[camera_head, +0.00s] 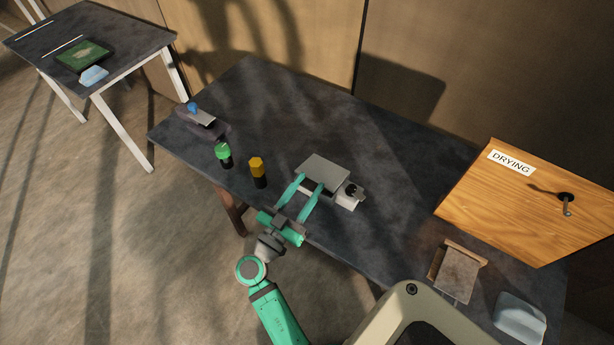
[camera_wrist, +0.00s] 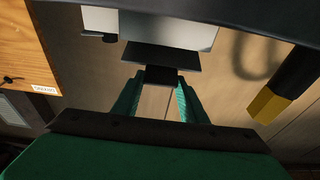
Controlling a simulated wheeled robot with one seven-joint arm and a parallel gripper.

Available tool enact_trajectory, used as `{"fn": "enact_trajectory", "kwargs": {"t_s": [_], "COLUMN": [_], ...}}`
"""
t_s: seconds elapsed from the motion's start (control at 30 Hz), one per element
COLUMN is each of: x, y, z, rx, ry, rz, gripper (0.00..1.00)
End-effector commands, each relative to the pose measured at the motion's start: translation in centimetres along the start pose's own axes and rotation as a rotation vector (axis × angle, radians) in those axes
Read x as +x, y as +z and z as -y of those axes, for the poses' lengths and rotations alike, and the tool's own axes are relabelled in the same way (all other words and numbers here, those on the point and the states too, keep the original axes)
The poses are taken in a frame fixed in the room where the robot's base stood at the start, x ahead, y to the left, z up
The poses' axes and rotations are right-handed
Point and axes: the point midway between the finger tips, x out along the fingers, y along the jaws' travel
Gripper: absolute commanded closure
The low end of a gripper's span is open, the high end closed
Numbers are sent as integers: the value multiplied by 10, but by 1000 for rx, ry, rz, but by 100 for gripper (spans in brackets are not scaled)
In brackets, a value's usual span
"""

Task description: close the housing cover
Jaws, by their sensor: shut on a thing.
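The housing (camera_head: 345,203) is a small pale box near the front edge of the dark table, with a black round part on its right side. Its cover (camera_head: 323,166) is a flat grey plate at the top; its exact angle is hard to tell. My gripper (camera_head: 309,182) reaches in from the front, its two green fingers at the plate's near edge. In the wrist view the fingertips (camera_wrist: 160,80) close on a dark tab in front of a dark plate (camera_wrist: 160,58), seemingly the cover's edge. The pale housing (camera_wrist: 150,25) shows beyond.
A yellow-topped black post (camera_head: 258,170) stands close left of the housing, with a green-topped one (camera_head: 224,155) farther left. A dark device with a blue knob (camera_head: 194,108) is at the table's left end.

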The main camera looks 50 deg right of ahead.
Motion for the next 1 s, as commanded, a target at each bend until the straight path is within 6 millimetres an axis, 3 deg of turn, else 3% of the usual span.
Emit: {"fn": "enact_trajectory", "kwargs": {"t_s": [0.4, 0.97, 1.0], "x": [-10, -11, -11], "y": [24, 25, 25], "z": [-1, 0, 0], "rx": [-3, 1, 1], "ry": [2, 3, 3], "rz": [-179, -210, -210], "gripper": [100, 100, 56]}}
